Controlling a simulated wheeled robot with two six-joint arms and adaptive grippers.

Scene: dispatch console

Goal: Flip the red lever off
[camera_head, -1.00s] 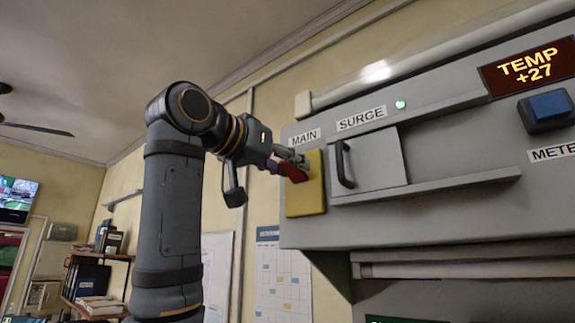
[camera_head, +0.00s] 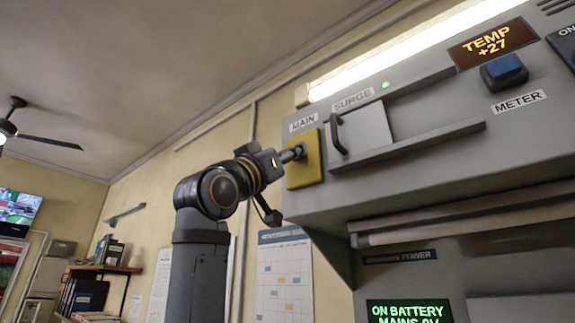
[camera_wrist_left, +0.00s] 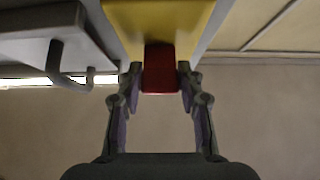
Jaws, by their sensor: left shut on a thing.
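The red lever (camera_wrist_left: 159,68) sits on the yellow MAIN plate (camera_head: 305,172), at the left end of the grey console. In the left wrist view the lever is between my left gripper's two fingers (camera_wrist_left: 159,80), which are closed against its sides. The yellow plate (camera_wrist_left: 155,20) fills the top of that view. In the head view my left gripper (camera_head: 299,152) reaches the plate from the left, and its fingers hide the lever. My right gripper is in neither view.
Right of the plate are a dark handle (camera_head: 337,134) on a SURGE panel (camera_head: 366,128) and a ledge (camera_head: 420,148). A blue button (camera_head: 504,71) is further right. A lit screen (camera_head: 408,312) below reads ON BATTERY. A lit tube lamp (camera_head: 400,50) runs above the console.

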